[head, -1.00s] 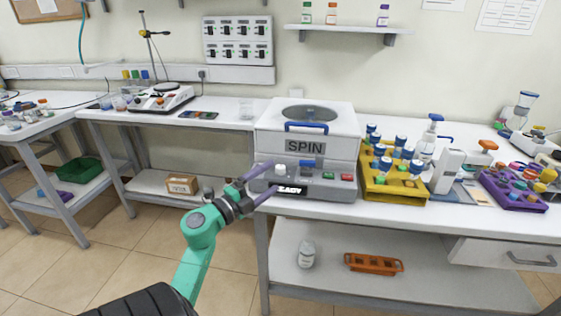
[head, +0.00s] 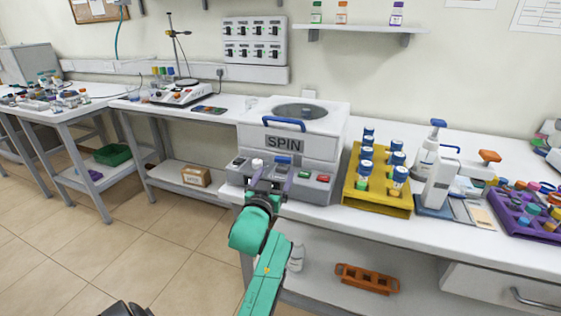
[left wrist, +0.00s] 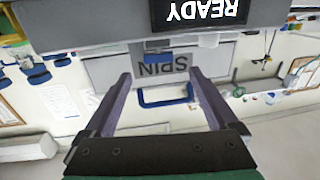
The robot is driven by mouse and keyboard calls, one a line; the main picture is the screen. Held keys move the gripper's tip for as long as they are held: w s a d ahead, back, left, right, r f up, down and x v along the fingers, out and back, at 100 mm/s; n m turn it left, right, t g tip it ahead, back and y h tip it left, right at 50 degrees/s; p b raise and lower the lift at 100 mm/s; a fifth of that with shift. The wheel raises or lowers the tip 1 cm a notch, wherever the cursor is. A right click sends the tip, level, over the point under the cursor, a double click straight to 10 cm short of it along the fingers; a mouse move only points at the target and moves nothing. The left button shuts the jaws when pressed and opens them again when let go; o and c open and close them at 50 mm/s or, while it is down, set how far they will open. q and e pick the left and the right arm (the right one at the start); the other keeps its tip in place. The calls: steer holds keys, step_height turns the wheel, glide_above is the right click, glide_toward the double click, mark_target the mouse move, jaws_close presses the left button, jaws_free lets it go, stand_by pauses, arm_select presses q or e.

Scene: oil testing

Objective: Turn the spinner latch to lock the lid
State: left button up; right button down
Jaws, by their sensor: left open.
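The spinner (head: 340,130) is a pale box on the bench with a SPIN label and a round dark window on top. Its lid looks down, with a blue handle (head: 284,122) at the front; the handle also shows in the left wrist view (left wrist: 165,98). A grey front panel (head: 320,187) carries a white knob (head: 257,163) and coloured buttons. My left gripper (head: 270,179) is open and empty in front of this panel, partly hiding it. In the upside-down left wrist view, a small blue part (left wrist: 152,58) lies beyond the fingers; I cannot tell whether it is the latch. My right gripper is not in view.
A yellow rack (head: 385,205) with blue-capped tubes stands right of the spinner. A white dispenser (head: 441,186) and a purple rack (head: 510,222) stand farther right. The bench left of the spinner has free room. An orange rack (head: 367,279) lies on the shelf below.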

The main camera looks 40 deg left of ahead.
mark_target(282, 161)
arm_select(q)
steer(key=x, duration=0.7)
steer(key=shift+w, duration=0.35)
steer(key=c, duration=1.4)
steer(key=shift+o, duration=0.2)
steer(key=p, duration=0.2)
steer(key=m+h+p, duration=0.1)
steer(key=p, duration=0.1)
steer(key=shift+s+a+r+t+h, duration=0.15)
steer(key=shift+r+t+h, duration=0.15)
steer(key=shift+t, duration=0.1)
steer(key=shift+f+m+h, duration=0.2)
steer(key=shift+m+h, duration=0.1)
steer(key=shift+f, duration=0.1)
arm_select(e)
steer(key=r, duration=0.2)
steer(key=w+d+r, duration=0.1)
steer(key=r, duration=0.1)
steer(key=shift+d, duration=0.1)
arm_select(q)
steer(key=o, duration=1.4)
steer(key=shift+c, duration=0.2)
